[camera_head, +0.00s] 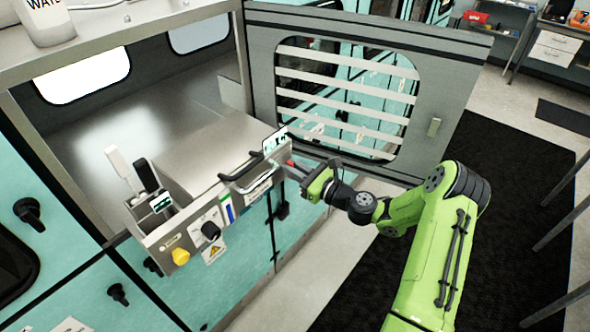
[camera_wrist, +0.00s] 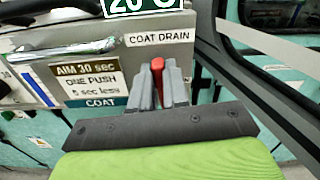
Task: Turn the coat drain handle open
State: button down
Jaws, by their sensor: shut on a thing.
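The coat drain handle (camera_wrist: 157,66) is red and sits just below the "COAT DRAIN" label (camera_wrist: 158,39) on the module's front panel. In the wrist view it stands roughly upright between the grey fingers of my gripper (camera_wrist: 158,85). The fingers are closed on it, and they hide most of its lower part. In the head view a bit of red handle (camera_head: 291,163) shows at the right end of the panel, with my green gripper (camera_head: 303,172) reaching it from the right. The handle's pivot is hidden.
A metal bar handle (camera_wrist: 62,51) and an "AIM 30 sec" sign (camera_wrist: 88,72) are left of the drain handle. An open door with a slatted window (camera_head: 435,80) stands behind my arm. A yellow knob (camera_head: 180,256) and black knob (camera_head: 210,231) project from the panel's left part.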

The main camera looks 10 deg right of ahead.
jog(key=n+b, duration=0.5)
jog(key=f+n+b, duration=0.1)
jog(key=n+b, duration=0.4)
jog(key=n, duration=0.1)
jog(key=s+a+f+n+b, duration=0.1)
jog(key=n+b, duration=0.4)
jog(key=shift+n, duration=0.3)
jog(key=shift+r, duration=0.1)
dwell(0.3)
jog(key=c, duration=1.1)
grip_release()
jog(key=b+v, duration=0.1)
jog(key=v, duration=1.4)
jog(key=shift+s+d+r, duration=0.1)
jog(key=shift+s+d, duration=0.05)
jog(key=shift+s, duration=0.15)
